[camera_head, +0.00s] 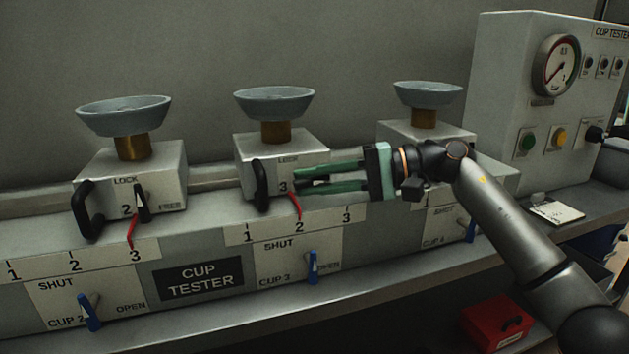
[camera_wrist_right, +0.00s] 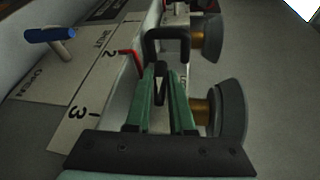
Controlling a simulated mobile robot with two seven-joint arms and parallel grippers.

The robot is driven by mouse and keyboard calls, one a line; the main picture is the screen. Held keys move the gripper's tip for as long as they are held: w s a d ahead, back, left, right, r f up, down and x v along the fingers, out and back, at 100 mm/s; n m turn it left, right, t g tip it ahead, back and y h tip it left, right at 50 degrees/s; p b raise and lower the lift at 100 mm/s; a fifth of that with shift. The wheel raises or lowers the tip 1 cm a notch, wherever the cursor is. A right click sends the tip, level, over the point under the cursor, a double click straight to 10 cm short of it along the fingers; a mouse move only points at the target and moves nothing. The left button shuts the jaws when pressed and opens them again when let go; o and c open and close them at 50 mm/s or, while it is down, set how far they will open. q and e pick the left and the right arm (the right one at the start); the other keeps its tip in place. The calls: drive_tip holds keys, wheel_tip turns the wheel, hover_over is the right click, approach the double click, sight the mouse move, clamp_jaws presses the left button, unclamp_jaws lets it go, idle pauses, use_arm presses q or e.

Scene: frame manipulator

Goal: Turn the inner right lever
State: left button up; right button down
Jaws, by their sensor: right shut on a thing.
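The middle station (camera_head: 312,151), labelled 3, has a grey bowl (camera_head: 273,101) on a brass neck, a black U-shaped handle (camera_head: 261,185) and a red pointer (camera_head: 296,205) at mark 2. My right gripper (camera_head: 302,179) reaches in from the right, its green fingers at the station's front face. In the right wrist view the fingers are closed around a small black lever (camera_wrist_right: 160,86), which they hide in the head view. The U-shaped handle (camera_wrist_right: 168,34) stands just beyond the fingertips. My left gripper is not in view.
A similar station (camera_head: 165,165) stands at left and another (camera_head: 400,130) behind my right arm. Blue valve levers (camera_head: 312,266) line the lower front panel. A gauge box (camera_head: 510,110) stands at right, and a red box (camera_head: 495,322) lies below the ledge.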

drive_tip(key=c, duration=0.8)
unclamp_jaws()
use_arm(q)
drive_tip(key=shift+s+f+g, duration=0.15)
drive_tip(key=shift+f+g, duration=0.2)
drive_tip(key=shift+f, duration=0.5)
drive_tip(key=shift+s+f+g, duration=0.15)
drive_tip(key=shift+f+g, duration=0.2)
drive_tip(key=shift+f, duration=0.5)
use_arm(e)
drive_tip(key=shift+s+d+r, duration=0.15)
drive_tip(key=shift+d+r, duration=0.25)
drive_tip(key=shift+d, duration=1.65)
drive_tip(key=shift+s+d+r, duration=0.15)
drive_tip(key=shift+d+r, duration=0.2)
drive_tip(key=shift+d, duration=1.7)
drive_tip(key=shift+s+d+r, duration=0.15)
drive_tip(key=shift+d+r, duration=0.25)
drive_tip(key=shift+d, duration=1.65)
